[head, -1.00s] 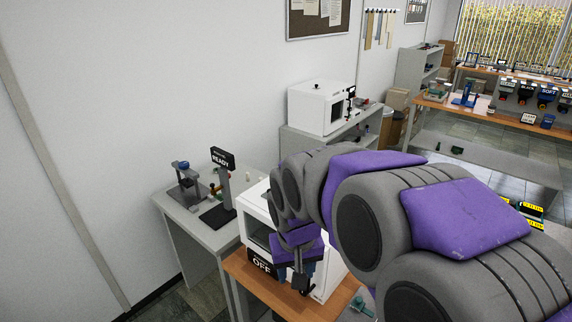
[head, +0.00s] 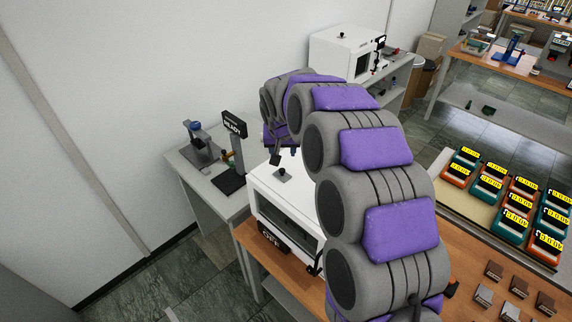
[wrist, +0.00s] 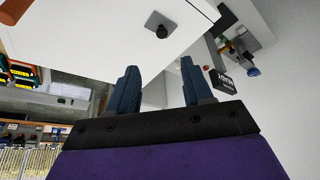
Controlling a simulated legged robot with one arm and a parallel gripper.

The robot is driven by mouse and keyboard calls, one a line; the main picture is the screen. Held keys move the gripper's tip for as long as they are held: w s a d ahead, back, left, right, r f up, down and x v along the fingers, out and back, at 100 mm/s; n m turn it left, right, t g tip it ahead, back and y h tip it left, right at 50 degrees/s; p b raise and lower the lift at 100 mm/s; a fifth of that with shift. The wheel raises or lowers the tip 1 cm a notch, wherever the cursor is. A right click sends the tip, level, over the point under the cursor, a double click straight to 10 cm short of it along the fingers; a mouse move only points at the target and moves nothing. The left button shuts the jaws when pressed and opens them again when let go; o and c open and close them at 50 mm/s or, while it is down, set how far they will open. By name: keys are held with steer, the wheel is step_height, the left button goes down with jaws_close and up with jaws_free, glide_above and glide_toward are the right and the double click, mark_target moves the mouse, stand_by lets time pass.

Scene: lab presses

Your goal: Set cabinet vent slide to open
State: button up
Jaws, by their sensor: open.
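The white cabinet (head: 270,200) stands on a wooden bench, with a dark window in its front and an OFF sign (head: 271,240) below. On its top is a small grey plate with a dark knob (head: 283,174), which looks like the vent slide; it also shows in the wrist view (wrist: 161,30). My gripper (head: 276,158) is above the cabinet top, near the knob but apparently apart from it. In the wrist view my gripper (wrist: 159,70) has its two blue fingers spread with nothing between them. My arm hides the cabinet's right side.
A grey table (head: 205,200) to the left holds a stand with a READY sign (head: 234,124) and a small press (head: 199,146). A second white cabinet (head: 335,55) stands behind. Several teal and orange units (head: 490,188) sit on a board at right.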

glide_toward(282, 170)
steer(key=x, duration=0.2)
steer(key=p+x, duration=0.1)
steer(key=x, duration=0.1)
steer(key=d+p+x, duration=0.1)
steer(key=x, duration=0.2)
steer(key=shift+w, duration=0.15)
steer(key=shift+w+a+f, duration=0.1)
steer(key=shift+a+f, duration=0.05)
steer(key=shift+f, duration=0.1)
steer(key=shift+a+f, duration=0.3)
steer(key=shift+a, duration=0.55)
steer(key=shift+d, duration=0.75)
steer(key=c, duration=0.3)
steer(key=shift+w+d, duration=0.1)
steer(key=shift+c, duration=0.8)
steer(key=c, duration=0.3)
steer(key=shift+a, duration=0.25)
steer(key=shift+c, duration=0.7)
steer(key=shift+a+r, duration=0.1)
steer(key=shift+a, duration=0.1)
jaws_close()
